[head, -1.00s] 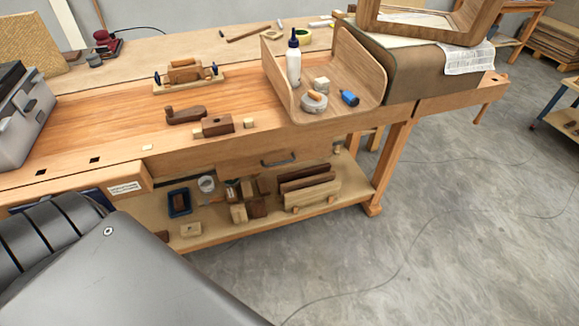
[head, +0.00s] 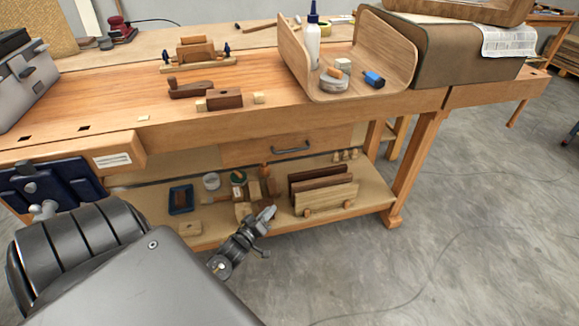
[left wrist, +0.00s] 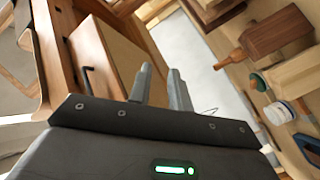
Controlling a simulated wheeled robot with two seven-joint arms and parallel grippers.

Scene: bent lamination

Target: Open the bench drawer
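The bench drawer (head: 240,153) is a wooden front under the bench top, and it looks shut in the head view. Its dark bar handle (head: 290,149) is on the front. My left gripper (head: 268,228) is below and in front of the drawer, apart from the handle, before the lower shelf. In the left wrist view its two grey fingers (left wrist: 160,80) stand apart with nothing between them. The drawer front (left wrist: 112,58) and dark handle (left wrist: 88,80) show left of the fingers there. My right gripper is not in view.
The bench's lower shelf (head: 345,222) holds wood blocks, a blue tray (head: 181,199) and small jars. A blue vise (head: 52,185) is at the left front. A curved wooden tray (head: 405,60) with a glue bottle (head: 312,42) sits on top.

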